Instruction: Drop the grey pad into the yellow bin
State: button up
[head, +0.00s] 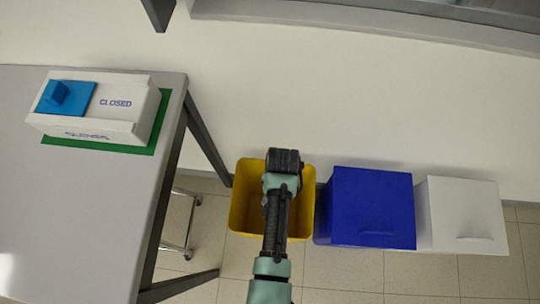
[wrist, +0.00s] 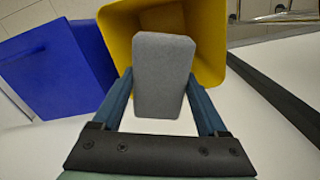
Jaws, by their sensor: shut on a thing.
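The grey pad (wrist: 161,75) is between the two blue fingers of my gripper (wrist: 162,105) in the wrist view. My gripper is shut on it. The yellow bin (wrist: 116,29) is open at the top and lies beyond the pad in the wrist view. In the head view the yellow bin (head: 242,212) stands on the floor beside the table, and my arm reaches over it. The arm hides the pad, the fingers and part of the bin there. The exact height of the pad above the rim cannot be told.
A blue bin (head: 370,208) stands right of the yellow bin, then a white bin (head: 462,214). A grey table (head: 75,215) on the left holds a white box (head: 125,110) marked CLOSED on a green mat (head: 70,141). A wall is behind the bins.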

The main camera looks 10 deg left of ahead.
notch_tip(320, 180, down, 16)
jog(key=w+m+b, duration=0.1)
jog(key=m+b, duration=0.1)
jog(key=b, duration=1.2)
jog(key=o, duration=1.2)
notch_tip(320, 180, up, 13)
jog(key=p, duration=0.4)
jog(key=shift+s, duration=0.1)
